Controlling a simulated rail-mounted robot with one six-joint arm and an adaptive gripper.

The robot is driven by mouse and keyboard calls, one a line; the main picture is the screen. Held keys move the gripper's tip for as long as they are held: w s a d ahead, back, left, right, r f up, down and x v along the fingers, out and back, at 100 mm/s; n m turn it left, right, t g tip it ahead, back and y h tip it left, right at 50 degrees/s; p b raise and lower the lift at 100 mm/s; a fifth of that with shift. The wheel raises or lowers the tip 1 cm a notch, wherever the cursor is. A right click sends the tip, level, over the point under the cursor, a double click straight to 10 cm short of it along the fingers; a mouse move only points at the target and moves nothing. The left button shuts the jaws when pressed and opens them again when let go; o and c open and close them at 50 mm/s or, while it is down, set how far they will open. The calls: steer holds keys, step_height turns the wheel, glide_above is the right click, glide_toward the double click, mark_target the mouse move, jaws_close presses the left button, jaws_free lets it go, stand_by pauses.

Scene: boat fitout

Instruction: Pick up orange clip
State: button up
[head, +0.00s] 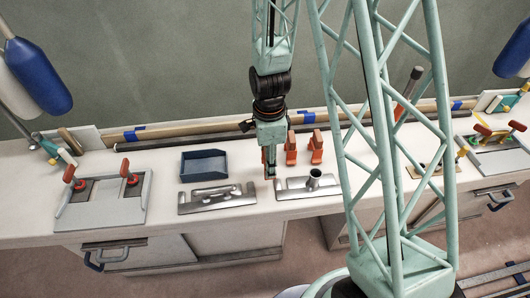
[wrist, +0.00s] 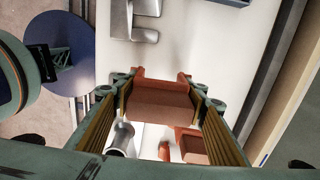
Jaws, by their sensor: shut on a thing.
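My gripper (head: 269,172) reaches down to the white bench between two metal plates. In the wrist view its two fingers (wrist: 160,108) are closed against the sides of an orange clip (wrist: 158,98), which fills the space between them. In the head view the held clip is mostly hidden by the fingers, and I cannot tell whether it touches the bench. Two more orange clips stand upright to the right of my gripper, a nearer one (head: 291,149) and another (head: 316,148). Part of an orange clip (wrist: 192,146) also shows beyond the fingers in the wrist view.
A blue tray (head: 204,176) stands left of my gripper. A metal plate with a handle (head: 214,201) lies in front of it. A metal plate with an upright tube (head: 294,192) lies to the right. Long rails run along the bench's back. Fixtures with red-handled clamps (head: 143,200) sit farther left.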

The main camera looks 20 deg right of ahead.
steer(key=s, duration=0.7)
steer(key=shift+s+a+r, duration=0.25)
steer(key=shift+a+r, duration=0.1)
steer(key=shift+p, duration=0.3)
steer(key=shift+w+r+n+p, duration=0.35)
steer(key=shift+w+n, duration=0.15)
steer(key=shift+w, duration=0.15)
steer(key=w+r+n+p, duration=0.4)
steer(key=w+n+p, duration=0.1)
steer(key=w+n, duration=0.4)
steer(key=w+d+r+n+p, duration=0.1)
steer(key=w+r+n+p, duration=0.4)
steer(key=w+n, duration=0.4)
steer(key=shift+w+d+r+n, duration=0.3)
steer(key=shift+w+n, duration=0.1)
steer(key=shift+w, duration=1.05)
steer(key=shift+a, duration=0.1)
